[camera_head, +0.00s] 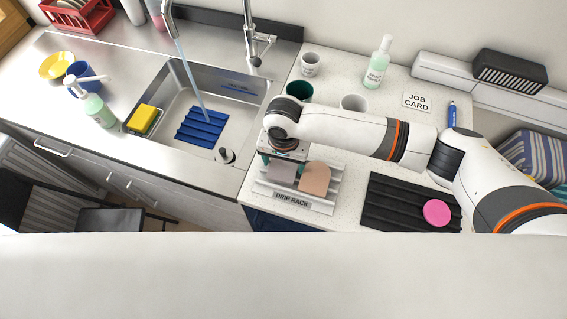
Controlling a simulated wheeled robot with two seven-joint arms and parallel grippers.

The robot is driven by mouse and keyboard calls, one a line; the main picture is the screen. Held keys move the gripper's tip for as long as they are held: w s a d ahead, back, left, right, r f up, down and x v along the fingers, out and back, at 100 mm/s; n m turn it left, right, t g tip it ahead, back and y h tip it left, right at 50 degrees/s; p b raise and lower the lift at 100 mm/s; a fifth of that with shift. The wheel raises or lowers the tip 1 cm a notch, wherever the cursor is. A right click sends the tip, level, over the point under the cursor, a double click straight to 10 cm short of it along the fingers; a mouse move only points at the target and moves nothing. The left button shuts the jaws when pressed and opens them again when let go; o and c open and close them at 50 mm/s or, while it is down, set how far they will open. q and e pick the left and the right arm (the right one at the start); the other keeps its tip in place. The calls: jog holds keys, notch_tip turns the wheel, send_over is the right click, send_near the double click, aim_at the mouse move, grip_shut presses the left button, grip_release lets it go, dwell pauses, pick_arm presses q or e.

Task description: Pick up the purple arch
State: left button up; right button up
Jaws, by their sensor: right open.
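A dull mauve piece (282,173), which looks like the purple arch, stands in the drip rack (291,200) on the counter. Its top is hidden by my right gripper (285,161). A peach-coloured arch (315,178) with a rounded top stands just right of it in the same rack. My right arm comes in from the right, and its gripper points down over the mauve piece. The jaws are open; I cannot tell whether they touch the piece. My left gripper is not in view.
A black ribbed mat (385,205) with a pink disc (437,212) lies right of the rack. Cups (299,91) stand behind my right arm. The sink (178,105) with a running tap is to the left. A soap bottle (378,62) stands at the back.

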jog(key=shift+c, duration=0.4)
jog(key=c, duration=0.7)
jog(key=shift+o, duration=0.2)
jog(key=shift+r, duration=0.1)
